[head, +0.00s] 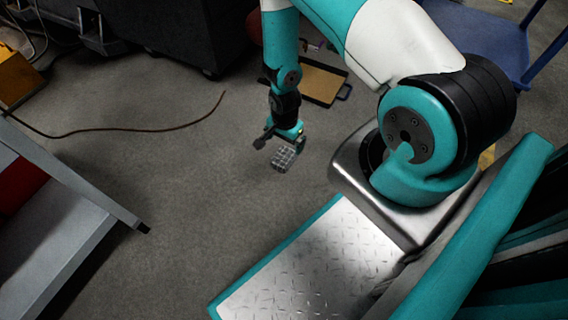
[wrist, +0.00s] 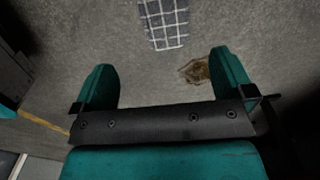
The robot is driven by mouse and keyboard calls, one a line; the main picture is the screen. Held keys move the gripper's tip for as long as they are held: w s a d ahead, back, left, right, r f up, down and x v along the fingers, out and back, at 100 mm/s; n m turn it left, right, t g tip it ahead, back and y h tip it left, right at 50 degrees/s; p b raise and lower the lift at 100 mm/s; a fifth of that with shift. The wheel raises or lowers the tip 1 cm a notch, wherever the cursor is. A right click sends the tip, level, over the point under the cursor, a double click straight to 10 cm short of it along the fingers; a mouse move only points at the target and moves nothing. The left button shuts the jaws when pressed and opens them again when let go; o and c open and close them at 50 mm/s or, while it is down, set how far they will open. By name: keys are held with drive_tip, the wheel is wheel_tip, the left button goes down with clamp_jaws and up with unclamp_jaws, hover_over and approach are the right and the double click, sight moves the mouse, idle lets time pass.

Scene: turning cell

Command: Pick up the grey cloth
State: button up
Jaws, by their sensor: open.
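The grey cloth (head: 284,159) is a small piece with a light checked pattern, lying on the grey floor just below my gripper in the head view. In the wrist view the cloth (wrist: 165,22) is at the top middle, beyond the fingertips and cut off by the frame edge. My gripper (wrist: 162,65) is open, its two teal fingers wide apart with nothing between them but floor. In the head view my gripper (head: 281,136) points down near the cloth's upper edge. I cannot tell its exact height above the floor.
A brown tray (head: 318,83) with dark edges lies behind my gripper. A thin brown cable (head: 130,129) crosses the floor at left. A grey bench (head: 60,230) stands at left, a blue chair or stand (head: 480,40) at upper right. A brownish patch (wrist: 195,70) is near the right finger.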

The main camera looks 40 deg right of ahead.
sight(284, 156)
wheel_tip(284, 156, down, 6)
drive_tip(key=b, duration=0.2)
drive_tip(key=shift+b, duration=0.4)
drive_tip(key=f+b, duration=0.5)
drive_tip(key=shift+w+d+f, duration=0.1)
drive_tip(key=shift+w+d, duration=0.05)
drive_tip(key=shift+w, duration=0.25)
drive_tip(key=shift+c, duration=0.2)
drive_tip(key=c, duration=1)
